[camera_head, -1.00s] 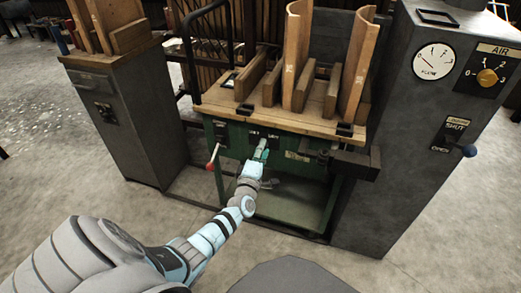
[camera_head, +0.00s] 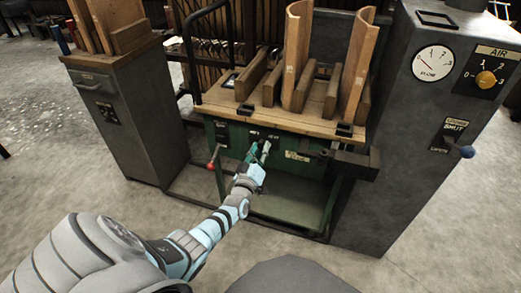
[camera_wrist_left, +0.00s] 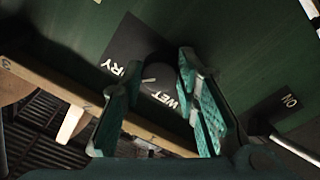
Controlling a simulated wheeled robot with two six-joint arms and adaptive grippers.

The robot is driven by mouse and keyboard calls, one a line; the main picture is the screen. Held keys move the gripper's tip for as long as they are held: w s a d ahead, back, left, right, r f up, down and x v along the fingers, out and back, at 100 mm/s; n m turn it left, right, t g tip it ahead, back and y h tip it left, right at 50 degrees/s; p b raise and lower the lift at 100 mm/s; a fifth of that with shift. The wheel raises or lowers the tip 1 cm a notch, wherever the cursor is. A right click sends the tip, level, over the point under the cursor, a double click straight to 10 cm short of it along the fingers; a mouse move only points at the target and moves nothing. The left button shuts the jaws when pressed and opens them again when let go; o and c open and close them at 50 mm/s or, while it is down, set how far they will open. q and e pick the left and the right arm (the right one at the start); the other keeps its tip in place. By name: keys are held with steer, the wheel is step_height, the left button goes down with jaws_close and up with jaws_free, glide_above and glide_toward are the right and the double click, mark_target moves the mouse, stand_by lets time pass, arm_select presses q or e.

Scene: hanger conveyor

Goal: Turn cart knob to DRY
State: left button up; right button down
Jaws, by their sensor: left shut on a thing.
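The cart (camera_head: 297,155) has a green front panel below its wooden top. In the left wrist view, a dark round knob (camera_wrist_left: 157,77) with a white pointer mark sits on a black label plate. DRY is printed left of the knob and WET below it to the right. The white mark is on the knob's left side, towards DRY. My left gripper (camera_head: 259,150) is at this panel and hides the knob in the head view. Its teal fingers (camera_wrist_left: 163,108) stand on either side of the knob, shut on it. My right gripper is not in view.
A red-tipped lever (camera_head: 211,166) sticks out left of my gripper. A dark block (camera_head: 352,163) juts from the cart's right side. A grey cabinet (camera_head: 378,205) with a gauge, dial and blue-tipped lever stands right; another (camera_head: 130,120) stands left. The near floor is open.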

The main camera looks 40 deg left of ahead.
arm_select(q)
steer(key=shift+f+m, duration=0.2)
steer(key=shift+m, duration=0.3)
steer(key=shift+s, duration=0.1)
steer(key=o, duration=1.2)
steer(key=shift+c, duration=0.2)
steer(key=shift+r, duration=0.1)
steer(key=v, duration=1.2)
